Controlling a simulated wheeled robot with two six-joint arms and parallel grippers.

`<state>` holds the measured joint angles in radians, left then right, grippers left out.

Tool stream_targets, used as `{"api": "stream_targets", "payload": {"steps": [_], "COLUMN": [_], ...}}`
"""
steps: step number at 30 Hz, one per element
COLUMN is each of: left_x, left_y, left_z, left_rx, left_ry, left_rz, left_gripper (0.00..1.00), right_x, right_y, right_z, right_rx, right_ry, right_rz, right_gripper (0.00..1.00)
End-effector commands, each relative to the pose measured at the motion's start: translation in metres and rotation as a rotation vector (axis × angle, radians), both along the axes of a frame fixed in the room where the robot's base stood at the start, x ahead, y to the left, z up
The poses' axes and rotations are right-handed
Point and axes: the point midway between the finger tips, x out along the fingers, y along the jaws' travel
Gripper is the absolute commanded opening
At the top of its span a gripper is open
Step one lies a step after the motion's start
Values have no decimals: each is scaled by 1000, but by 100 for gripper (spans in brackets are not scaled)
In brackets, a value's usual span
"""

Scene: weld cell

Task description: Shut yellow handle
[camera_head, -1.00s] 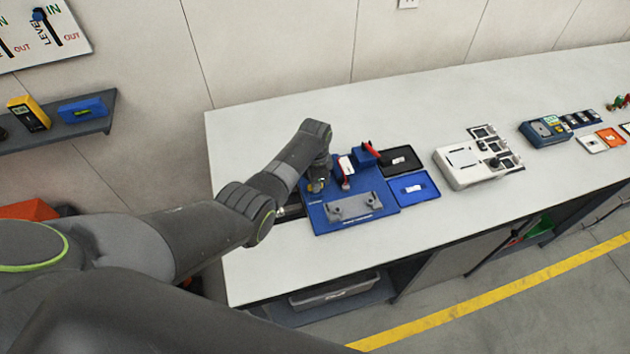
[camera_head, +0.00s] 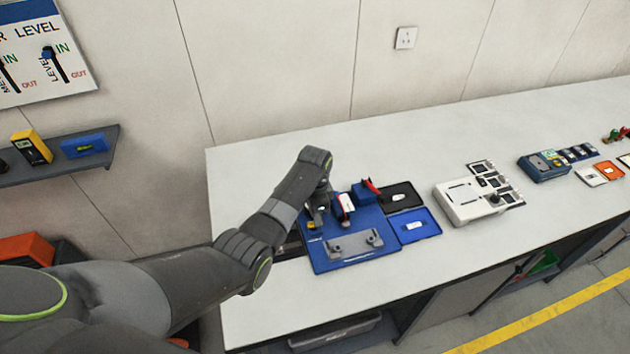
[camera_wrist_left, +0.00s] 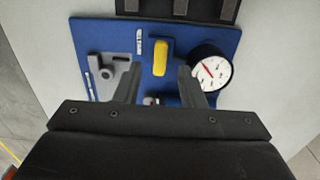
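The yellow handle (camera_wrist_left: 160,57) sits on a blue block on the blue board (camera_wrist_left: 92,32) in the left wrist view. In the head view it is mostly hidden by my left gripper (camera_head: 318,212), with a small yellow patch showing beside it. My left gripper (camera_wrist_left: 160,88) is open, its two fingers apart and pointing at the board, one on each side of the line to the handle. The handle shows just beyond the fingertips; I cannot tell whether they touch anything. My right gripper is not in view.
A round gauge (camera_wrist_left: 210,75) is close to one finger, and a grey bracket (camera_wrist_left: 112,70) is on the other side. Blue (camera_head: 418,225) and black (camera_head: 401,197) trays lie right of the board. The white bench (camera_head: 265,160) behind is clear.

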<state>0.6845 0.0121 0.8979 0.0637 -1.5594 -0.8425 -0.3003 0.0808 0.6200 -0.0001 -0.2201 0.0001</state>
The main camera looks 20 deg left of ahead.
Motion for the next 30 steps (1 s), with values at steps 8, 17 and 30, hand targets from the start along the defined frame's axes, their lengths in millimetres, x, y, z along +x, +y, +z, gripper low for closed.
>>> {"api": "stream_targets", "payload": {"steps": [8,17,30], "left_x": [2,2,1], "left_y": [0,0,0], "left_z": [52,113,142], "left_rx": [-1,0,0], "left_ry": [-6,-8,-2], "left_rz": [-1,-1,-1], "left_gripper": [36,36,36], "right_x": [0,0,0], "right_y": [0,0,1], "right_z": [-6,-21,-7], "right_rx": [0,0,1], "right_ry": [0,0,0], "right_rz": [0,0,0], "right_gripper": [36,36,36]}}
